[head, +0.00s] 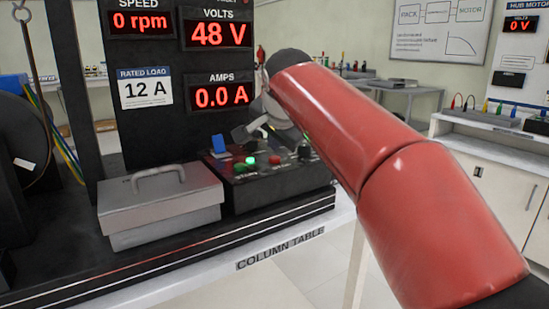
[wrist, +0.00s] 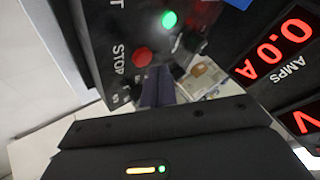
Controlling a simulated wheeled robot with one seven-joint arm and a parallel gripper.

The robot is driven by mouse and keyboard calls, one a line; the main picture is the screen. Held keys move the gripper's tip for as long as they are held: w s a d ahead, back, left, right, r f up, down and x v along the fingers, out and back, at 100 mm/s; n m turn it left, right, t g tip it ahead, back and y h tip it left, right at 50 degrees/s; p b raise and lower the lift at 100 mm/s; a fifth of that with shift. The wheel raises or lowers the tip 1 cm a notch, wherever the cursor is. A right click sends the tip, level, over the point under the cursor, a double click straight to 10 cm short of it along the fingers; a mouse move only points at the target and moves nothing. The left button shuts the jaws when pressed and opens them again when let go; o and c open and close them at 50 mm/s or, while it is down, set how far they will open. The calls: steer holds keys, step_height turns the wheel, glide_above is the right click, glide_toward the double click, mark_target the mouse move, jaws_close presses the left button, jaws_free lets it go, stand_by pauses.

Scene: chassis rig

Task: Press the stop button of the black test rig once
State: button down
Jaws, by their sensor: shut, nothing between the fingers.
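The black test rig (head: 100,60) stands on the column table and its displays read 0 rpm, 48 V and 0.0 A. Its sloped control box (head: 285,185) carries the red stop button (head: 274,160), beside a lit green lamp (head: 250,160). In the wrist view the red stop button (wrist: 142,57) stands next to the word STOP, with the glowing green lamp (wrist: 169,19) above it. My gripper (head: 245,134) is shut and empty, over the back part of the control box. It appears apart from the stop button; the exact gap is unclear.
A grey metal box with a handle (head: 160,205) sits left of the control box. A blue part (head: 219,144) stands at the control box's back left. A black wheel (head: 20,140) and cables are at the far left. Floor is clear in front.

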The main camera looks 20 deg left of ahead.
mark_target(275, 159)
steer(key=shift+f, duration=0.4)
steer(key=shift+f+b, duration=0.5)
steer(key=shift+b, duration=0.15)
stand_by(0.6)
steer(key=shift+r, duration=0.1)
steer(key=shift+r+p, duration=0.8)
steer(key=shift+p, duration=0.15)
step_height(275, 159, up, 3)
steer(key=p, duration=0.2)
steer(key=shift+p, duration=0.4)
steer(key=shift+r+p, duration=0.45)
steer(key=shift+r, duration=0.6)
